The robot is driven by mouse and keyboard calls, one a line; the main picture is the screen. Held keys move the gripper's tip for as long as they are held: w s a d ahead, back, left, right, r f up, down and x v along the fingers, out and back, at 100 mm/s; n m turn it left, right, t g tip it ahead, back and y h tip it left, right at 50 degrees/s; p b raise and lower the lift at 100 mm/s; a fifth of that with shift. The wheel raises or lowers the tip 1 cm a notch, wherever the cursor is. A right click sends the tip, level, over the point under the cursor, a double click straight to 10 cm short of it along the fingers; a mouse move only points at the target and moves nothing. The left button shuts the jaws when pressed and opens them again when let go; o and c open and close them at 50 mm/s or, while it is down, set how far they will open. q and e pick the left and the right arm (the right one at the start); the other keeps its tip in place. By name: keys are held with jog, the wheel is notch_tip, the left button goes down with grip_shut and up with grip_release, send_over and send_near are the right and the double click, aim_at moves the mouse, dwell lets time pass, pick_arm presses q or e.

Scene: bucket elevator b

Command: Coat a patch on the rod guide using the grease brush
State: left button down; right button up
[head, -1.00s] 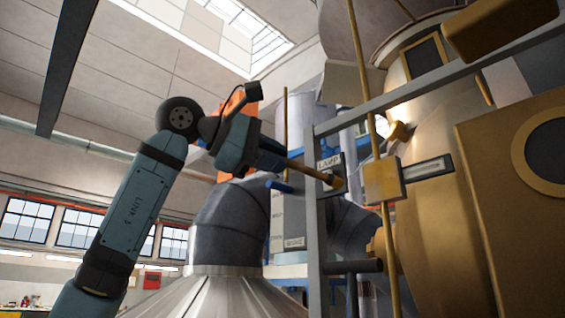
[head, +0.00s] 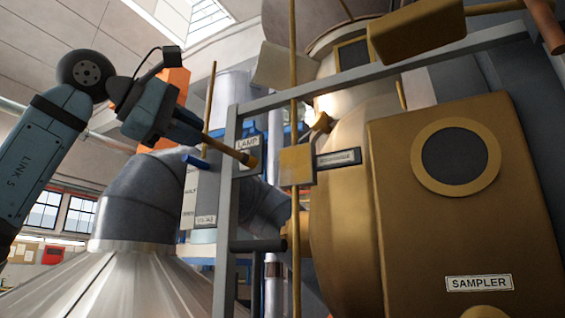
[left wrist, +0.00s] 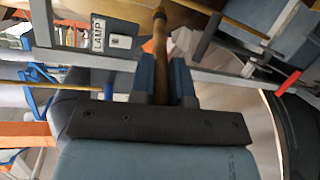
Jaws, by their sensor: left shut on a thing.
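My left gripper (head: 195,137) is shut on the grease brush (head: 225,150), a brown stick with a thicker tan-brown end. The brush points right and slightly down in the head view. In the left wrist view the brush (left wrist: 160,60) stands out between the two blue fingers (left wrist: 165,82), its dark tip at the top. The rod guide looks to be the brass block (head: 296,166) around a thin upright brass rod. In the head view the brush tip appears left of the block, with a gap between them; depth is unclear. My right gripper is not in view.
A grey frame (head: 229,200) has an upright post left of the guide and a rail above. A LAMP plate (head: 247,143) is close by the brush tip. A large brass housing with a SAMPLER label (head: 479,283) stands right. A grey duct (head: 140,210) lies below the arm.

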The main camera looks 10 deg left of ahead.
aim_at(211, 141)
pick_arm(q)
jog(key=shift+w+d+r+p, duration=0.1)
jog(key=shift+w+d+p, duration=0.1)
jog(key=shift+w+p, duration=0.3)
jog(key=shift+w+d+r+p, duration=0.1)
jog(key=shift+w+d+p, duration=0.15)
jog(key=shift+w, duration=0.35)
jog(key=w, duration=0.1)
jog(key=w+d, duration=0.1)
jog(key=shift+w+f, duration=0.2)
jog(key=shift+w, duration=0.2)
jog(key=shift+w+d, duration=0.2)
jog(key=shift+w, duration=0.55)
jog(key=shift+w+d, duration=0.1)
jog(key=shift+w, duration=0.05)
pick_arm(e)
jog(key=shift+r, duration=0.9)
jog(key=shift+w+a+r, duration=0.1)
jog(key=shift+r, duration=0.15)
